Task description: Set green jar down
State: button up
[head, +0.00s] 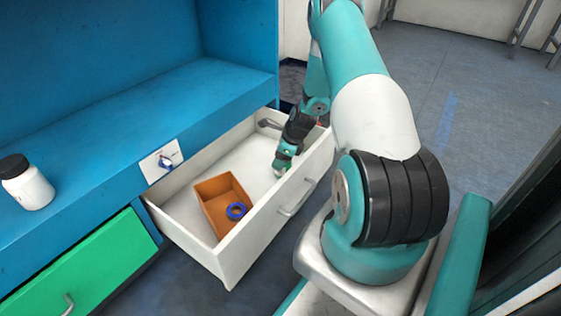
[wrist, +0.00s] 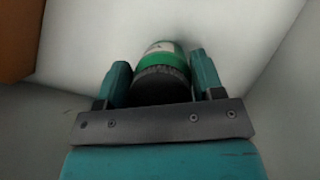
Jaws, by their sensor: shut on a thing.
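The green jar (wrist: 161,52) has a green body with a pale end and a dark ribbed lid. In the wrist view it sits between the two fingers of my gripper (wrist: 160,82), which is shut on it near the lid. In the head view my gripper (head: 283,163) reaches down inside the open white drawer (head: 187,199), near its front wall. Only a little of the jar shows there, as a small green patch at the fingertips. I cannot tell whether the jar touches the drawer floor.
An orange-brown box (head: 209,193) with a blue ring (head: 236,211) stands in the drawer, left of my gripper. A white jar with a black lid (head: 28,184) stands on the blue cabinet (head: 97,131). A green drawer front (head: 84,266) is below. Drawer floor between box and gripper is clear.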

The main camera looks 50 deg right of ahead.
jog(key=o, duration=1)
